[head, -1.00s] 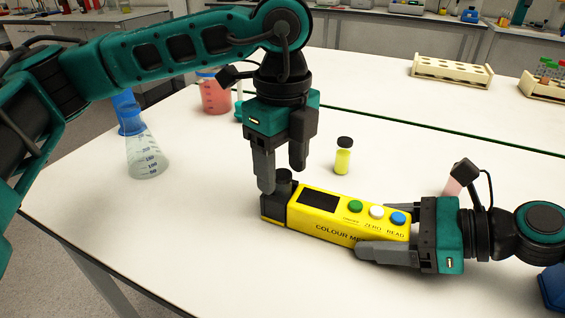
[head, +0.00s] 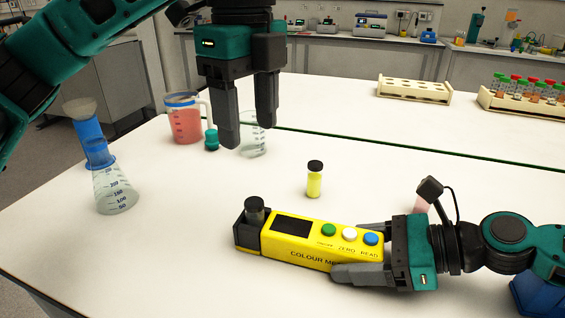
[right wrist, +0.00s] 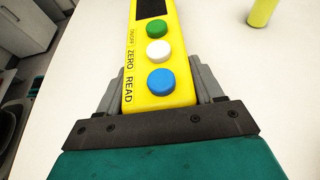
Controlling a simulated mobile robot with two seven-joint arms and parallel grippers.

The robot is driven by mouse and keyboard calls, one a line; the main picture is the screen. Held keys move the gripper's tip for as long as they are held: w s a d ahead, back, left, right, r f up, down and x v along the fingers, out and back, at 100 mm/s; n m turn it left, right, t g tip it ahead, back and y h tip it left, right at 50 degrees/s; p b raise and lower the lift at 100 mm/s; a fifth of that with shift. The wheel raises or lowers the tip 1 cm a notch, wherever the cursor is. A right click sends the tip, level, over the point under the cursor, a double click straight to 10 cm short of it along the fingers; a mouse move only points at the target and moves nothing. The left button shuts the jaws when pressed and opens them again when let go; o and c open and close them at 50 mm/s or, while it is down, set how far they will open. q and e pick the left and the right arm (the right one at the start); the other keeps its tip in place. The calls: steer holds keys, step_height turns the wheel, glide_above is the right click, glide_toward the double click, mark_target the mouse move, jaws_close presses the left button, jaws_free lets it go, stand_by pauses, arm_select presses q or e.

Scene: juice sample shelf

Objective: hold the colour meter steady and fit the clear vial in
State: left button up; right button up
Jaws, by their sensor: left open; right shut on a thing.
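The yellow colour meter (head: 300,254) lies on the white bench, with a screen and three round buttons. My right gripper (head: 348,250) is shut on its button end; the meter also shows in the right wrist view (right wrist: 150,101). A black round cap (head: 254,204) stands upright at the black far-left end of the meter. My left gripper (head: 247,135) is open and empty, above and apart from the meter. A capped vial of yellow liquid (head: 314,183) stands on the bench behind the meter.
A conical flask (head: 113,192), a jug of red liquid (head: 184,124) and a clear beaker (head: 254,146) stand at the left and back. An empty rack (head: 414,92) and a rack of tubes (head: 525,103) are at back right. The front bench is clear.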

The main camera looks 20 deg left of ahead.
stand_by(0.3)
steer(key=o, duration=1.4)
steer(key=v, duration=1.2)
steer(key=shift+f, duration=0.1)
steer(key=shift+s, duration=0.1)
